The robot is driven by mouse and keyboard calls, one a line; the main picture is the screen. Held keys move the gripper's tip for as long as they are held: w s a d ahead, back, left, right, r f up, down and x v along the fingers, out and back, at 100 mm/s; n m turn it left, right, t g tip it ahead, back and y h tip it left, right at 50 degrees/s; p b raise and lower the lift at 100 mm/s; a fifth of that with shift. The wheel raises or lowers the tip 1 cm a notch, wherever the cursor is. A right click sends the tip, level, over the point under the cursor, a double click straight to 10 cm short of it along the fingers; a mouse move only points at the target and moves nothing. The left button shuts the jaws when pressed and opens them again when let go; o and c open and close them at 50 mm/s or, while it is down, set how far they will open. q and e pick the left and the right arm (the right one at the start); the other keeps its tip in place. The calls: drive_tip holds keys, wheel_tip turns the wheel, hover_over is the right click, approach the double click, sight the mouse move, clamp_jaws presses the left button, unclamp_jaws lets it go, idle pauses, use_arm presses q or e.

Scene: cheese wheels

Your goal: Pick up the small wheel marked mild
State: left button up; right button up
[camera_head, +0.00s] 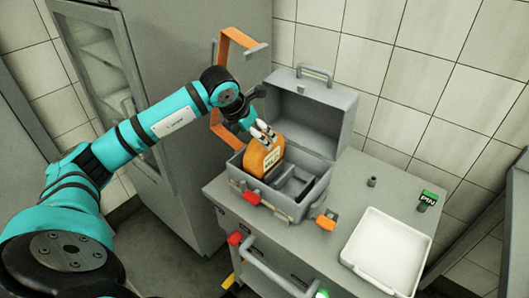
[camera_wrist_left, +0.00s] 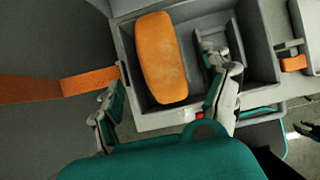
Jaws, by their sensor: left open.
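An orange cheese wheel (camera_head: 263,154) stands on edge in the left part of an open grey toolbox (camera_head: 283,203). Its pale label has lettering too small to read surely. In the left wrist view its rounded orange edge (camera_wrist_left: 163,60) lies in one compartment of the toolbox (camera_wrist_left: 263,50). My left gripper (camera_head: 265,134) is just above the wheel's top in the head view. In the wrist view the open fingers (camera_wrist_left: 165,78) are apart on either side of the wheel, the right one over the neighbouring compartment. Contact with the wheel cannot be told.
The toolbox lid (camera_head: 312,112) is raised at the back. A white tray (camera_head: 412,238), a small dark peg (camera_head: 371,181) and a green PIN sign (camera_head: 428,196) are to the right on the grey cart top (camera_head: 345,205). An orange cabinet handle (camera_head: 223,52) rises close behind the gripper.

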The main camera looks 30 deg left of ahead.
sight(265, 155)
use_arm(q)
drive_tip(key=x, duration=0.2)
drive_tip(key=shift+w+f, duration=0.2)
drive_tip(key=shift+f, duration=0.15)
drive_tip(key=shift+p+x, duration=1.1)
drive_tip(key=shift+x, duration=1.55)
drive_tip(key=shift+d+r, duration=0.1)
clamp_jaws()
drive_tip(key=shift+w+r, duration=0.15)
